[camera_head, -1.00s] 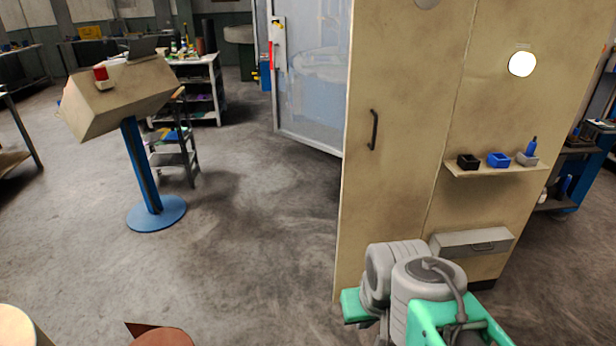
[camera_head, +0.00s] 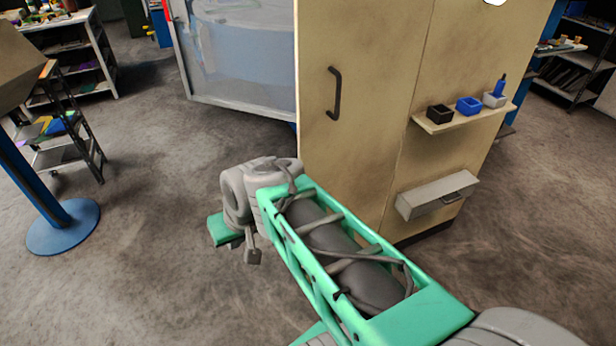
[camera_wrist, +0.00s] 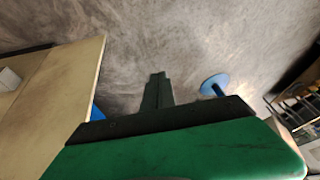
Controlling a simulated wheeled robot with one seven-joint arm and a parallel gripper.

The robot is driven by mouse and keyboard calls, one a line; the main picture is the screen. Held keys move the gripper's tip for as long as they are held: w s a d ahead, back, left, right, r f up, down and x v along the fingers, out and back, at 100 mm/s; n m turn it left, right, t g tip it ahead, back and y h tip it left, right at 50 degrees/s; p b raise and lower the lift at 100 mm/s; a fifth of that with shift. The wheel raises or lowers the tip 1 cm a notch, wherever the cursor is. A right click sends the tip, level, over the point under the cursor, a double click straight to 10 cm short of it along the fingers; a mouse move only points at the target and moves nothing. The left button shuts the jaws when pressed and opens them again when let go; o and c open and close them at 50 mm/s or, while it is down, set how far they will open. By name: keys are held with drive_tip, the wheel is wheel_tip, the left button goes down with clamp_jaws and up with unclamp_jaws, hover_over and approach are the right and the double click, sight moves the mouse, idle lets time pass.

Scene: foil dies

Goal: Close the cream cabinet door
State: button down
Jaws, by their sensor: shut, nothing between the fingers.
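The cream cabinet door (camera_head: 365,110) is the tall left panel of the cabinet in the head view. It has a dark bar handle (camera_head: 335,93) near its left edge, and a vertical seam divides it from the right panel. I cannot tell how far it stands ajar. The cream panels also show at the left of the wrist view (camera_wrist: 60,85). My gripper (camera_wrist: 158,76) is shut and empty, its dark fingers over bare floor, to the right of the panel edge and apart from it. In the head view my arm's end is left of the door's lower part, and the fingertips cannot be made out.
The right panel carries a small shelf (camera_head: 465,118) with bins and a grey drawer box (camera_head: 437,194). A glazed enclosure (camera_head: 240,60) stands behind left. A pedestal with a round blue base (camera_head: 63,227) and a step stand (camera_head: 60,150) are farther left. Floor between is clear.

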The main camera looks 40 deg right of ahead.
drive_tip(key=w+d+f+m+t+y+b, duration=0.1)
drive_tip(key=w+d+f+m+b, duration=0.15)
drive_tip(key=f, duration=0.25)
drive_tip(key=w+d+f+m+t+b, duration=0.2)
drive_tip(key=w+d+f+b, duration=0.1)
drive_tip(key=d+f+b, duration=0.15)
drive_tip(key=m+t+h+b, duration=0.6)
drive_tip(key=m+t+b, duration=0.5)
drive_tip(key=m, duration=0.4)
approach(313, 169)
drive_tip(key=shift+n+g, duration=0.25)
drive_tip(key=shift+g, duration=0.35)
drive_tip(key=x, duration=0.2)
drive_tip(key=b+x, duration=0.1)
drive_tip(key=x, duration=0.1)
drive_tip(key=r+x, duration=0.1)
drive_tip(key=x, duration=0.1)
drive_tip(key=shift+w+r+b, duration=0.1)
drive_tip(key=shift+w+b, duration=0.2)
drive_tip(key=shift+w, duration=0.15)
